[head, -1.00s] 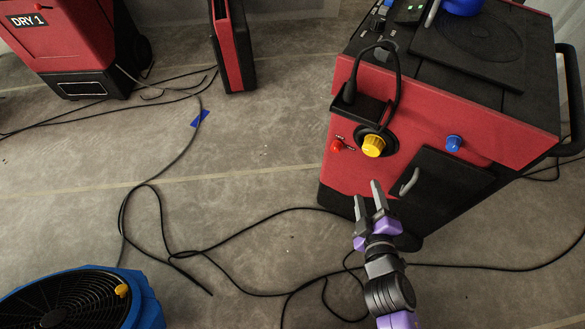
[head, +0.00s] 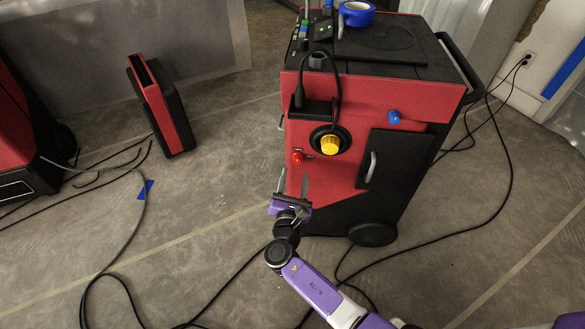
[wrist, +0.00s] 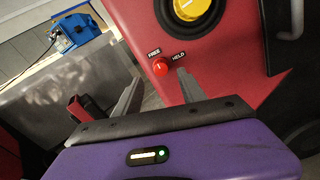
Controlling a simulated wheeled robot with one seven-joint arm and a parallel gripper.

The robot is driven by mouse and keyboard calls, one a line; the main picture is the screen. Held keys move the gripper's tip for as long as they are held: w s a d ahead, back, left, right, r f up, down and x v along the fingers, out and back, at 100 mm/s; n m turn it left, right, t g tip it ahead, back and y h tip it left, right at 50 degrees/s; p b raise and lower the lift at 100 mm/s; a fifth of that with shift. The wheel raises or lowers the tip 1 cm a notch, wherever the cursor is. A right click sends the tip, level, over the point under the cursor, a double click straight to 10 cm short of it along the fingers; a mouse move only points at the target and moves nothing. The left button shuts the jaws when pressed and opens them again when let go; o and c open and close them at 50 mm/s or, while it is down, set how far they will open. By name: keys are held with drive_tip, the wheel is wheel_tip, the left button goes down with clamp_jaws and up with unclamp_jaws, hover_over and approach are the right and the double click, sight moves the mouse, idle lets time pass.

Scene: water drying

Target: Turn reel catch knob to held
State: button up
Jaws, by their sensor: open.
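The small red knob (head: 297,158) sits on the red front panel of the cart (head: 375,90), left of and below a yellow knob. In the wrist view the red knob (wrist: 160,67) has the labels FREE at its upper left and HELD at its right. A pale mark shows on its face, but its exact setting is too small to tell. My gripper (head: 293,183) is open and empty, just below the red knob in the head view. In the wrist view my gripper's fingers (wrist: 158,78) point toward the panel, with the knob between and beyond their tips, apparently untouched.
The yellow knob (head: 329,144), a hanging black cable (head: 337,85), a blue knob (head: 394,117) and a black door with a grey handle (head: 372,167) share the cart front. Cables lie on the floor. A red and black unit (head: 162,107) stands left.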

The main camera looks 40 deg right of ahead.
sight(297, 162)
drive_tip(key=shift+b+x, duration=0.45)
drive_tip(key=shift+x, duration=2.3)
drive_tip(key=shift+s, duration=0.1)
clamp_jaws()
